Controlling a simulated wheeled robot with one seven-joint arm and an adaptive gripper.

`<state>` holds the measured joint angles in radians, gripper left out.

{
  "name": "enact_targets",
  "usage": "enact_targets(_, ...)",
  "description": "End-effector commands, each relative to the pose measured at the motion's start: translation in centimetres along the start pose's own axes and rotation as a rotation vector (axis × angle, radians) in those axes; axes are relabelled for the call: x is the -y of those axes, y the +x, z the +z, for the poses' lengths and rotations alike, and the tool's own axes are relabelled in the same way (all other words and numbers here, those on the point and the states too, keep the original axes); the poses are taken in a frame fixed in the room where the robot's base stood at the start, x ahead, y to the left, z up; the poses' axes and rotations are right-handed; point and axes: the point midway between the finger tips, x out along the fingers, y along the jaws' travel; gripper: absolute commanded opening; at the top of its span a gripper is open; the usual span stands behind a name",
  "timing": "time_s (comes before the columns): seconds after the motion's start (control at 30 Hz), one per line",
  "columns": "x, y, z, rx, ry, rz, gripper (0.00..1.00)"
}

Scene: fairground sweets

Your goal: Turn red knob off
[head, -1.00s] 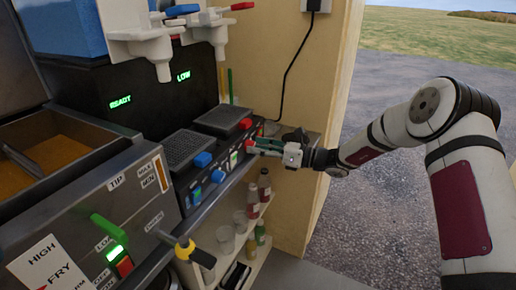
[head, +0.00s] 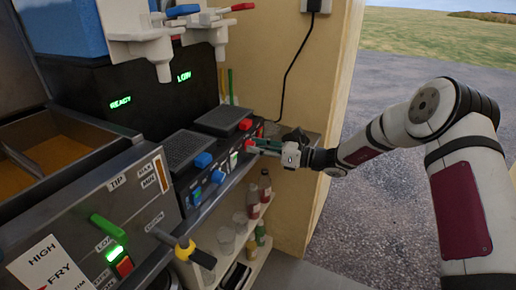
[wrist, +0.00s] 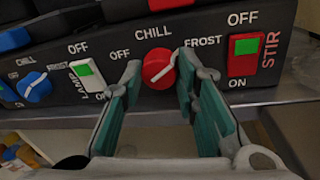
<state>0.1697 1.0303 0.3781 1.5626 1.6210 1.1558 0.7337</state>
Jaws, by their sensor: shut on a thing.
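The red knob (wrist: 160,69) is on the dark front panel, with OFF at its left, CHILL above it and FROST at its right. Its white line runs diagonally from lower left to upper right, the upper end towards FROST. My gripper (wrist: 161,75) has one green-padded finger on each side of the knob and is shut on it. In the head view my gripper (head: 257,147) reaches the panel from the right, and the red knob (head: 248,143) shows at its fingertips.
Right of the knob is a red STIR switch (wrist: 244,58) with a green part. To the left are a white LAMP switch (wrist: 86,77) and a blue knob (wrist: 34,87). Below the panel, a shelf holds bottles (head: 264,185) and glasses (head: 240,222). Open ground lies at the right.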

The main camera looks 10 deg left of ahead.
Motion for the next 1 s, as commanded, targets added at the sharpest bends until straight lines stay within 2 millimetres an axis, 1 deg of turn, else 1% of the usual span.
enact_targets(0.27,0.09,-0.08,0.17,-0.021,-0.187,-0.009,0.0)
enact_targets(1.0,-0.1,-0.08,0.27,-0.102,-0.883,-0.03,0.0)
